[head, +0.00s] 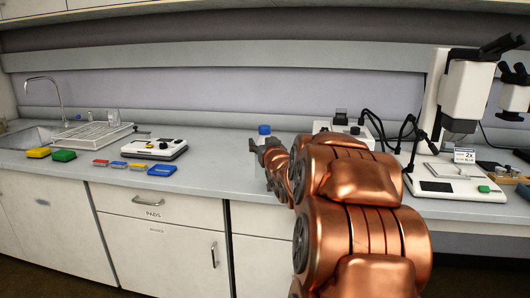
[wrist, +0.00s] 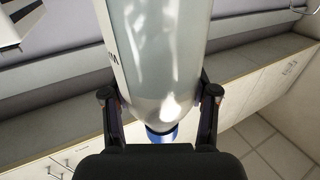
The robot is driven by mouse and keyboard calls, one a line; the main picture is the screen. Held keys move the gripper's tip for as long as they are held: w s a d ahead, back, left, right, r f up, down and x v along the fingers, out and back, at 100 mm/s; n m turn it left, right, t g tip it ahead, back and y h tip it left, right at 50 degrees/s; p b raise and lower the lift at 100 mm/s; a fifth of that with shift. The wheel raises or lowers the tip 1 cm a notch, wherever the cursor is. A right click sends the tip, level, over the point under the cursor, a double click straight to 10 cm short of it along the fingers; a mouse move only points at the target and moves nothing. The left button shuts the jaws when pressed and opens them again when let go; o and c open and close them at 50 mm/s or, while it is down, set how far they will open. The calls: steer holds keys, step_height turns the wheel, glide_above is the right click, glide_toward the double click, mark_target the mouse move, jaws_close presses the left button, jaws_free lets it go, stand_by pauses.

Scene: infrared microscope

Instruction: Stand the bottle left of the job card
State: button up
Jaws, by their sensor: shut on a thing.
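The bottle has a blue cap (head: 264,130) that shows above my gripper (head: 262,150) in the head view; my gripper and arm hide most of its body. In the wrist view, the pale translucent bottle (wrist: 160,60) fills the space between the two fingers, with dark lettering on its left side. My gripper (wrist: 160,112) is shut on it. A small card marked 2x (head: 464,155), likely the job card, stands at the microscope on the right.
The counter (head: 215,165) is clear left of my gripper. Further left are a white balance-like device (head: 153,149), small coloured boxes (head: 120,165), a drying rack (head: 95,135) and a sink (head: 30,135). A microscope (head: 465,95) stands right, with a cabled device (head: 343,130) behind my arm.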

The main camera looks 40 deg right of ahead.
steer(key=w+d+f+b, duration=0.1)
steer(key=w+d+f, duration=0.2)
steer(key=d+f, duration=0.1)
steer(key=shift+w+b, duration=0.25)
steer(key=shift+b, duration=0.15)
steer(key=shift+f, duration=0.1)
steer(key=o, duration=1.4)
